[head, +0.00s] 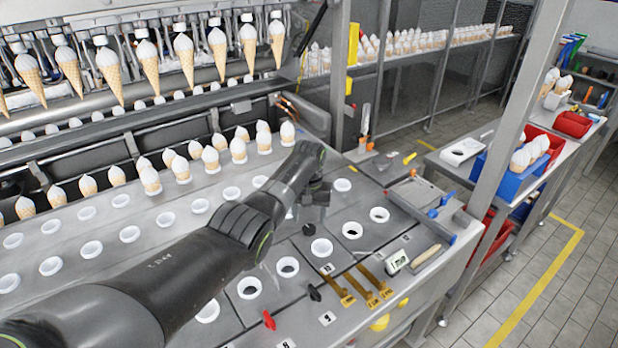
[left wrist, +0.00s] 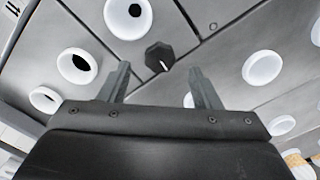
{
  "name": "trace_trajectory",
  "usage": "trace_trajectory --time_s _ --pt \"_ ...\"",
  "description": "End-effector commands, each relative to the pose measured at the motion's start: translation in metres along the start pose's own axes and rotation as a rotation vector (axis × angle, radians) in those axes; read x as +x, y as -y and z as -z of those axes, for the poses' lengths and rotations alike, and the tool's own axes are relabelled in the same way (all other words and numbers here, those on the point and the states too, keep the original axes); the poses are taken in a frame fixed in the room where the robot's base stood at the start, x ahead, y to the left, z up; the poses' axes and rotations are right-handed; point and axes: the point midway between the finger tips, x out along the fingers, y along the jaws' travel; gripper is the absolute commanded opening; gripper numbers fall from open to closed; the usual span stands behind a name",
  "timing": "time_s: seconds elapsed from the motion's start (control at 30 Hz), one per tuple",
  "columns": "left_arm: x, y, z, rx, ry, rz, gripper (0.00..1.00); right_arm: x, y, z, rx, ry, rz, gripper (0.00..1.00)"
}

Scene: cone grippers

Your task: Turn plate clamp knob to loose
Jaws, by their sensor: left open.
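A black knob (left wrist: 160,57) with a white pointer line sits on the grey metal plate in the left wrist view, just beyond and between my fingertips. In the head view a black knob (head: 308,229) stands on the plate below my left gripper (head: 316,196). My left gripper (left wrist: 158,84) is open, with a gap between its two grey fingers and nothing between them. No label is readable beside this knob, so I cannot tell its setting by name. My right gripper is not in view.
White ring holders (head: 321,248) surround the knob. Another black knob (head: 315,293), a red knob (head: 268,320) and brass strips (head: 374,280) lie nearer the front edge. Filled cones (head: 239,150) stand in rows behind my arm. A metal post (head: 522,110) rises at the right.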

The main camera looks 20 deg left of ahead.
Motion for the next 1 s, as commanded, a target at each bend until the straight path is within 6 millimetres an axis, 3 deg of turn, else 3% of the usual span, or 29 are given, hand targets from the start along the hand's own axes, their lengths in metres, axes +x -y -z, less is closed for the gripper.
trace_trajectory --time_s 0.13,0.6,0.8,1.0 --pt "-0.028 0.000 0.001 0.000 -0.005 -0.001 0.58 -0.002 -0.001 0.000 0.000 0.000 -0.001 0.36" --pt "-0.123 0.000 0.001 0.000 -0.005 -0.001 0.58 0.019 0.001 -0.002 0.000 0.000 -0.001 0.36" --pt "-0.138 0.000 0.001 0.000 -0.003 0.000 0.58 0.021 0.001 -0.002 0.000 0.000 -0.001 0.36" --pt "-0.139 0.000 0.000 0.000 -0.002 0.000 0.58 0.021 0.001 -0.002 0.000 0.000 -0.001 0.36"
